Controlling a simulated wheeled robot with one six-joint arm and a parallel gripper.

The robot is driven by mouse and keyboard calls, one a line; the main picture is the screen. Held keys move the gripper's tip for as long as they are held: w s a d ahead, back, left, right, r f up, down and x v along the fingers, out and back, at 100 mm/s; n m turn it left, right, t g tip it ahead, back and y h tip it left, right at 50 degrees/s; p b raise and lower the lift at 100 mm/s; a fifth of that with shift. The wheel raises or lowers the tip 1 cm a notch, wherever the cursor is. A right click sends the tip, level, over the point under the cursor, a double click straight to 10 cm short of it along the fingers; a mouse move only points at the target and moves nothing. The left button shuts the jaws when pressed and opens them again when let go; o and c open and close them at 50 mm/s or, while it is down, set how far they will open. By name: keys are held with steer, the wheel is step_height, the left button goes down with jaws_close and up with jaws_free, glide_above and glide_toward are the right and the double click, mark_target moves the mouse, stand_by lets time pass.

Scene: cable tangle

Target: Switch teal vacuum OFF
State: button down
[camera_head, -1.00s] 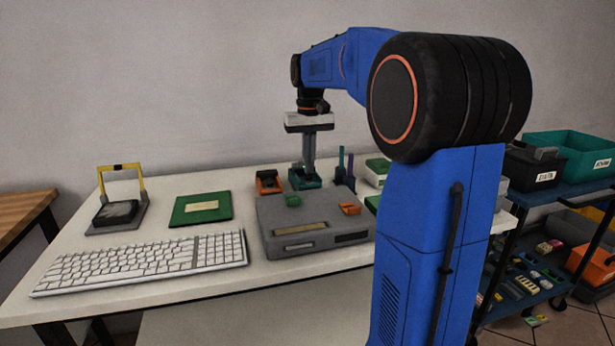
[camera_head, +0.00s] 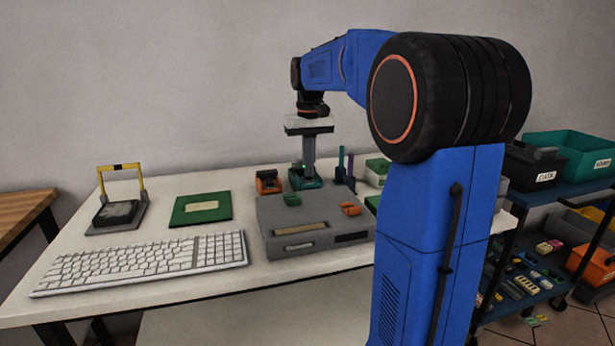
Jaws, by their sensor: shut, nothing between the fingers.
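A small teal unit (camera_head: 313,183), which looks like the teal vacuum switch, sits at the back of the white table, behind the grey box. My gripper (camera_head: 309,175) points straight down over it, its fingers closed together and empty. The fingertips are at the teal unit and cover part of its top. I cannot tell whether they touch it, nor which way its switch is set. A similar orange unit (camera_head: 268,182) with a dark top stands just left of it.
The grey box (camera_head: 318,227) with green and orange parts on top stands in front. Thin teal and purple posts (camera_head: 346,168) stand close on the right. A keyboard (camera_head: 143,263), green board (camera_head: 201,208) and yellow-handled device (camera_head: 119,199) lie left.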

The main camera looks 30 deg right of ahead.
steer(key=shift+f, duration=0.4)
stand_by(0.3)
step_height(320, 180, up, 7)
stand_by(0.9)
stand_by(0.5)
